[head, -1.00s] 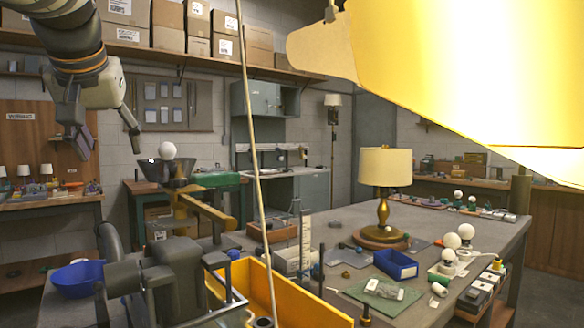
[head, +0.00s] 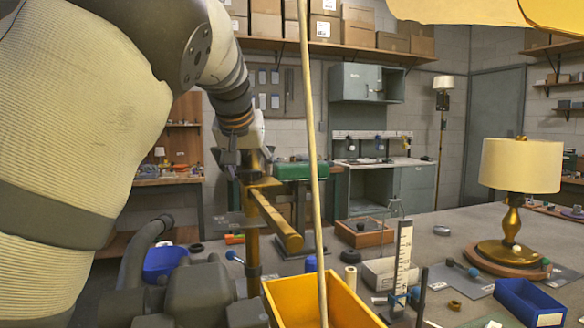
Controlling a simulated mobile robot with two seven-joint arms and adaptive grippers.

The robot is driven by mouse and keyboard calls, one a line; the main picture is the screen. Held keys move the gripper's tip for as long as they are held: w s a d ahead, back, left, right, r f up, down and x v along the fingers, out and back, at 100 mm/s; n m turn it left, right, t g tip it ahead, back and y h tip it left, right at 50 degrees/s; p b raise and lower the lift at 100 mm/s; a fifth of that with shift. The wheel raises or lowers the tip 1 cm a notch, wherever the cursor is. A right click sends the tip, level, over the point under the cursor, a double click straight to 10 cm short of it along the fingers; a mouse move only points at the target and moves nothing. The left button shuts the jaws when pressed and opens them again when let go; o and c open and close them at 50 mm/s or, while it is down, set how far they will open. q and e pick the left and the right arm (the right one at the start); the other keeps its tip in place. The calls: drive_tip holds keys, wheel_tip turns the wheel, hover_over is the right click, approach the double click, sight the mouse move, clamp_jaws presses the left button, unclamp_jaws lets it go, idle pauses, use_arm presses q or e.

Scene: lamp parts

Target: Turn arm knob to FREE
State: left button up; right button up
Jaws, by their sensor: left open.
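My left arm fills the left side of the head view. Its gripper (head: 248,172) is open at the top of a brass-coloured post and bar (head: 276,220). The gripper overlaps the upper end of this fixture, and I cannot tell whether they touch. The bar slopes down to the right, towards the camera. The arm knob and any FREE marking cannot be made out; the fixture's top is hidden behind my gripper. My right gripper is not in view.
A yellow bin (head: 325,300) and thin pale pole (head: 312,150) stand just right of the fixture. A table lamp (head: 520,170), blue tray (head: 528,302) and upright scale (head: 403,255) occupy the bench. A yellow shade (head: 470,10) hangs at top right.

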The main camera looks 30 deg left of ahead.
use_arm(q)
drive_tip(key=shift+w+a+f, duration=0.15)
drive_tip(key=shift+w, duration=0.05)
drive_tip(key=shift+c, duration=0.6)
drive_tip(key=c, duration=1)
drive_tip(key=n, duration=0.1)
drive_tip(key=n+g+y, duration=0.2)
drive_tip(key=shift+w+d+f+n, duration=0.2)
drive_tip(key=shift+w+n, duration=0.1)
drive_tip(key=shift+n, duration=0.1)
drive_tip(key=shift+s+r+n+g+y+b, duration=0.1)
drive_tip(key=shift+r+n+g+y+b, duration=0.05)
drive_tip(key=shift+n+g+y+b, duration=0.2)
drive_tip(key=o, duration=1.1)
drive_tip(key=shift+r, duration=0.1)
